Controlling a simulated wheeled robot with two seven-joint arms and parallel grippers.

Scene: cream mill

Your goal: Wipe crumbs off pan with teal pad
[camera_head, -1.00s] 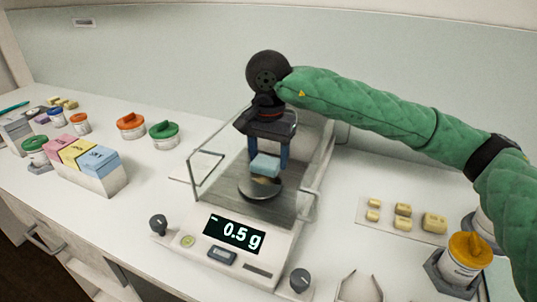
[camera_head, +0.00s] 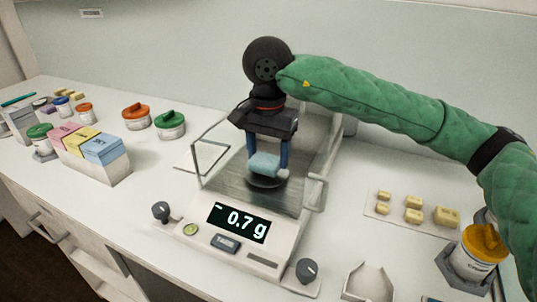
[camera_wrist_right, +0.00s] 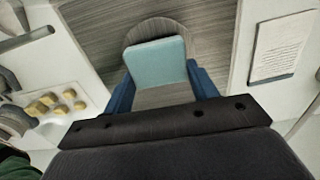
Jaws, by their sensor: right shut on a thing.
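The teal pad (camera_head: 264,165) is held between the blue fingers of my right gripper (camera_head: 268,160), which is shut on it. The pad is over the round pan (camera_head: 266,183) of the balance and hides much of it; I cannot tell whether they touch. In the right wrist view the pad (camera_wrist_right: 156,62) sits between the fingers, and the pan's far rim (camera_wrist_right: 155,25) shows beyond it. I can make out no crumbs. My left gripper is out of view.
The balance (camera_head: 236,232) reads about -0.7 g, with clear shield walls around the pan. Yellow blocks (camera_head: 413,215) and a yellow-lidded jar (camera_head: 478,252) stand right. Pink, yellow and blue boxes (camera_head: 107,150) and lidded jars (camera_head: 170,124) stand left.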

